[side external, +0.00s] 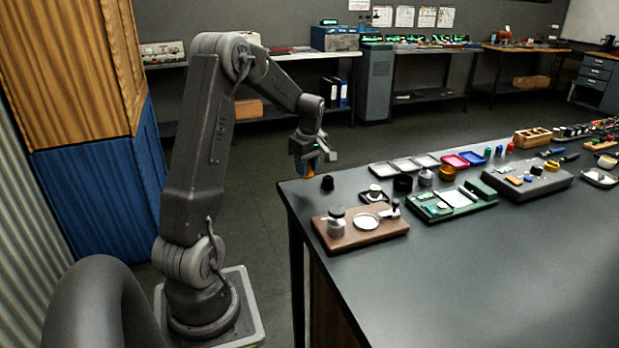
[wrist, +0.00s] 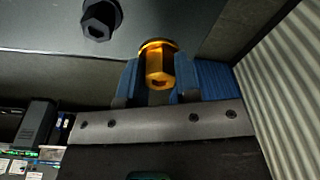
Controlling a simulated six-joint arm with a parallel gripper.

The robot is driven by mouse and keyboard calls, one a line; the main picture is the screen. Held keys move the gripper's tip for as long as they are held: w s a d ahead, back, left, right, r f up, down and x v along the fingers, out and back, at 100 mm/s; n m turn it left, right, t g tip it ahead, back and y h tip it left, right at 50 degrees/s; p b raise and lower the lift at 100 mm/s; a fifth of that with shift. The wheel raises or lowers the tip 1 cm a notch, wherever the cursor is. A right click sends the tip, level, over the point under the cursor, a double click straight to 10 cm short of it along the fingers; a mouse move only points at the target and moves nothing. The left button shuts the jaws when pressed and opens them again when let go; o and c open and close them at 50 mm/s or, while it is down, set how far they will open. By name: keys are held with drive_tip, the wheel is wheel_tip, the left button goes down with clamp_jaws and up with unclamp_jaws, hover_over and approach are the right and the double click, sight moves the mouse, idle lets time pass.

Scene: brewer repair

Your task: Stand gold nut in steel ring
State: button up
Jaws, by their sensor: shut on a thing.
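The gold nut (wrist: 158,66) sits between the two blue fingertips of my gripper (wrist: 157,80) in the wrist view, with a wider rim at its far end. In the side view my gripper (side external: 308,163) hangs at the near left corner of the dark table, shut on the gold nut (side external: 310,175), which shows only as a small orange patch. A round, bright steel piece (side external: 367,222), which looks like the steel ring, lies on the brown board to the right of and nearer than my gripper. The wrist view does not show it.
A black nut (side external: 328,183) stands on the table close beside my gripper; it also shows in the wrist view (wrist: 100,18). The brown board (side external: 345,239) carries a silver knobbed part (side external: 336,222). Small trays (side external: 404,166) and a green board (side external: 470,208) stand beyond. The table's front right is clear.

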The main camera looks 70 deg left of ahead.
drive_tip(key=s+a+r, duration=0.3)
drive_tip(key=s+r, duration=0.3)
drive_tip(key=s, duration=0.4)
drive_tip(key=m, duration=0.6)
hover_over(366, 221)
wheel_tip(366, 221, down, 2)
drive_tip(key=shift+s+f+t, duration=0.15)
drive_tip(key=shift+t, duration=0.25)
drive_tip(key=shift+d+f, duration=0.15)
drive_tip(key=shift+d, duration=0.1)
drive_tip(key=shift+f, duration=2.05)
drive_tip(key=shift+f, duration=0.75)
drive_tip(key=o, duration=1)
drive_tip(key=shift+o, duration=0.7)
